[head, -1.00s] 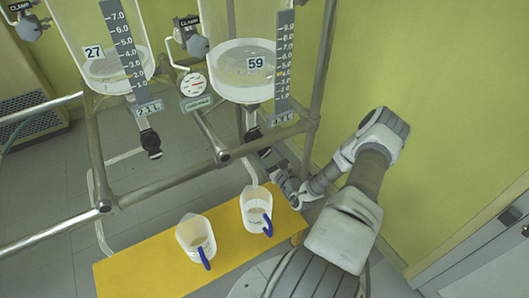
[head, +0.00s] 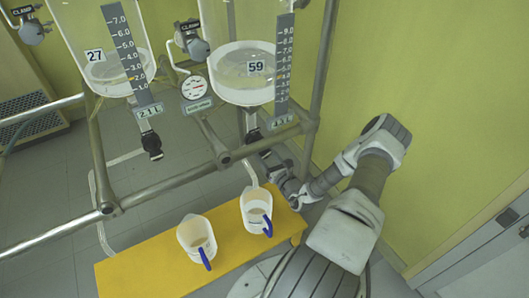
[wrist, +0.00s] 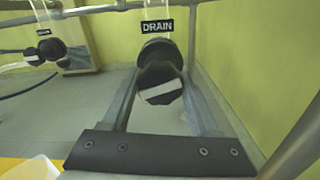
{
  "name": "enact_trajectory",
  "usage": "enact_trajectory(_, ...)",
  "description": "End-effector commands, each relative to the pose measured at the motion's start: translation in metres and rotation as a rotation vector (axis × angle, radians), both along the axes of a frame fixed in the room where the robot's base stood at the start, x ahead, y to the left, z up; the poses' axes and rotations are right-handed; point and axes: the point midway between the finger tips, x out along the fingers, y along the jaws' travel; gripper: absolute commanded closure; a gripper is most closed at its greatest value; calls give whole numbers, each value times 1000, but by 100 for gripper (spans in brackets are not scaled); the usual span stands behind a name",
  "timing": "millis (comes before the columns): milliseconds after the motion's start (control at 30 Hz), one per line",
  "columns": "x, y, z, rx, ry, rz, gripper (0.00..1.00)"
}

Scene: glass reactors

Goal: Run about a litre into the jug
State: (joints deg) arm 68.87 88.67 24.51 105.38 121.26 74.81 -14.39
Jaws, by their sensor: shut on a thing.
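My gripper (wrist: 160,92) is shut on this knob, a finger on each side. In the head view my gripper (head: 267,156) is partly hidden behind the frame. A clear outlet tube (head: 250,172) leads down to a white jug (head: 256,201) with a blue handle. The jug's fill level is unclear.
A second jug (head: 194,232) with a blue handle stands to the left on the yellow bench (head: 145,262). Reactor 27 (head: 103,75) hangs at left with its own valve (head: 152,146). Metal frame bars (head: 175,181) cross before the reactors. A green wall is close at right.

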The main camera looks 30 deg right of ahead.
Motion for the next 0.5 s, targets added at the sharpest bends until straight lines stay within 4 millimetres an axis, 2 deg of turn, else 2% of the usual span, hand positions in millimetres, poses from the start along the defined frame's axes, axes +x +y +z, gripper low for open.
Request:
enact_trajectory(233, -1, 0, 0, 153, -6, 0, 94)
enact_trajectory(500, -1, 0, -1, 242, -11, -1, 94)
